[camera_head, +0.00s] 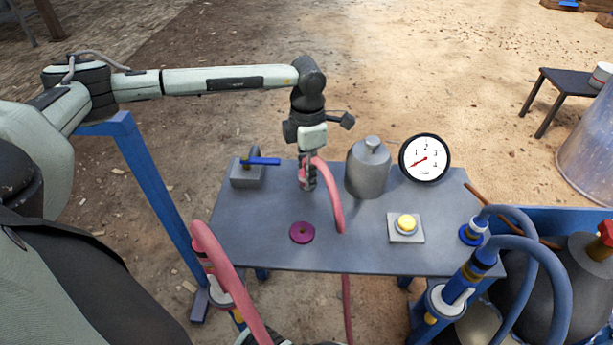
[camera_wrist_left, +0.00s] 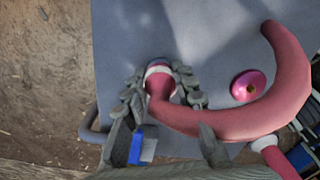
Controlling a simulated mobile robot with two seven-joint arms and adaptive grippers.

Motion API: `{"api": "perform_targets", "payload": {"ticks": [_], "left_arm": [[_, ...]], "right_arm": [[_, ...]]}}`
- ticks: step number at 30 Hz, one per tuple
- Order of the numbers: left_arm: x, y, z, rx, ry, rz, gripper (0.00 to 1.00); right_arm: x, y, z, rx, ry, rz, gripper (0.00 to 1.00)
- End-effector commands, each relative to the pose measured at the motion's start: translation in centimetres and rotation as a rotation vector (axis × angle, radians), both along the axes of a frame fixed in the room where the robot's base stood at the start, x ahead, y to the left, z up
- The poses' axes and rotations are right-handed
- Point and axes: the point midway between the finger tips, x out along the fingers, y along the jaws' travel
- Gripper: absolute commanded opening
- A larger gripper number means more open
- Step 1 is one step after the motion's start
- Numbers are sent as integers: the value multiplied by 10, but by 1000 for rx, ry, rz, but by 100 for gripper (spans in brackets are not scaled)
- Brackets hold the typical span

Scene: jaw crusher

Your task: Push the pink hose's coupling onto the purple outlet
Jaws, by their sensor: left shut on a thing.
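My left gripper (camera_head: 308,184) is above the back half of the grey table, pointing down. Its fingers are shut around the coupling end of the pink hose (camera_head: 331,195). In the left wrist view the coupling (camera_wrist_left: 158,68), with a pale ring, sits between the fingertips (camera_wrist_left: 160,84). The hose curves away to the right. The purple outlet (camera_head: 302,233) is a round disc on the table, nearer the front edge than the gripper. In the wrist view the outlet (camera_wrist_left: 249,86) lies right of the coupling, apart from it, inside the hose's curve. My right gripper is not visible.
On the table (camera_head: 350,255) stand a grey valve block with a blue handle (camera_head: 262,161), a grey canister (camera_head: 368,170), a gauge (camera_head: 425,158) and a yellow button (camera_head: 406,225). A second pink hose (camera_head: 228,272) rises at front left. Blue hoses (camera_head: 545,280) stand at the right.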

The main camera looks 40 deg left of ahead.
Motion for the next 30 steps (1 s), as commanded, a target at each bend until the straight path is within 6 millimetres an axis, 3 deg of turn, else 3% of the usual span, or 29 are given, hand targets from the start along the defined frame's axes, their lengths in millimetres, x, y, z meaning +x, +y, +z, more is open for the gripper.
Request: {"api": "perform_targets", "payload": {"ticks": [8, 15, 24, 30], "left_arm": [[1, 0, 7, -2, -2, 0, 1], [1, 0, 42, -1, -4, 0, 1], [-71, 4, 81, 3, -2, 0, 1], [-103, 5, 101, 2, -1, 1, 1]], "right_arm": [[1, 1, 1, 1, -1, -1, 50], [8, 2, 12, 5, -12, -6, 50], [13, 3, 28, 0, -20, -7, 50], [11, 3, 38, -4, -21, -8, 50]]}}
